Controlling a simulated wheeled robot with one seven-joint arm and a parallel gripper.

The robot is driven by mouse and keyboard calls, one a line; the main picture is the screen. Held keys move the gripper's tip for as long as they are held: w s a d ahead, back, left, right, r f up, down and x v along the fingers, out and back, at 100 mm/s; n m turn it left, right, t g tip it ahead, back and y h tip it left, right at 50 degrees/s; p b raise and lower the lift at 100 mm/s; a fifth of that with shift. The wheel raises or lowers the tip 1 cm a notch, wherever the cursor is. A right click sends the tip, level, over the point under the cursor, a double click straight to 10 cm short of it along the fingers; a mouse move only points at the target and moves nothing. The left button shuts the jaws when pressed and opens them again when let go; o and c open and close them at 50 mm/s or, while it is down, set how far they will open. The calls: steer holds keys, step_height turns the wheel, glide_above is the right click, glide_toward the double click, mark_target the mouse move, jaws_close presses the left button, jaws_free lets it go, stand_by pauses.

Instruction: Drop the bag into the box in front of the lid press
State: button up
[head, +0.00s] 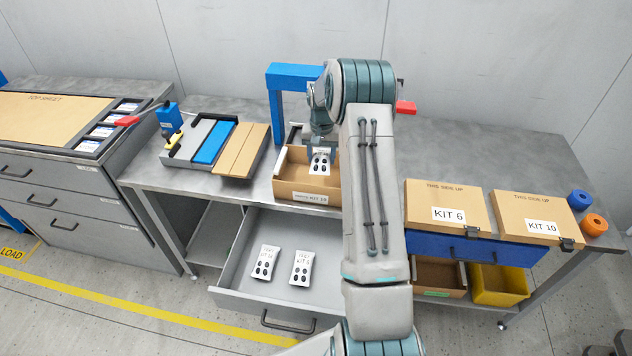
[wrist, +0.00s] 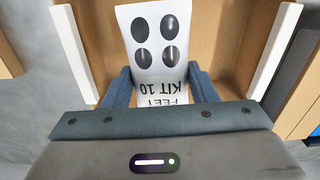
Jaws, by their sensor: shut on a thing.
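The white bag (head: 320,165) has black ovals on it and reads "FEET KIT 10" in the wrist view (wrist: 157,70). My gripper (head: 320,149) is shut on the bag near its lettered end; the fingers show on both sides of it in the wrist view (wrist: 161,88). The open cardboard box (head: 308,197) stands on the bench in front of the blue lid press (head: 291,76). The bag hangs over the box opening, and the box walls (wrist: 90,40) frame it in the wrist view. I cannot tell whether the bag touches the box floor. My arm hides part of the press.
An open grey drawer (head: 232,262) below holds two similar bags (head: 265,262) (head: 302,267). Closed boxes labelled KIT 6 (head: 440,200) and KIT 10 (head: 527,213) stand at the right. Cardboard panels (head: 243,150) lie left of the open box.

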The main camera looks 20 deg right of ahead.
steer(key=o, duration=1.1)
steer(key=shift+f, duration=0.1)
step_height(320, 180, up, 14)
steer(key=shift+f+b, duration=0.1)
steer(key=shift+b, duration=1.15)
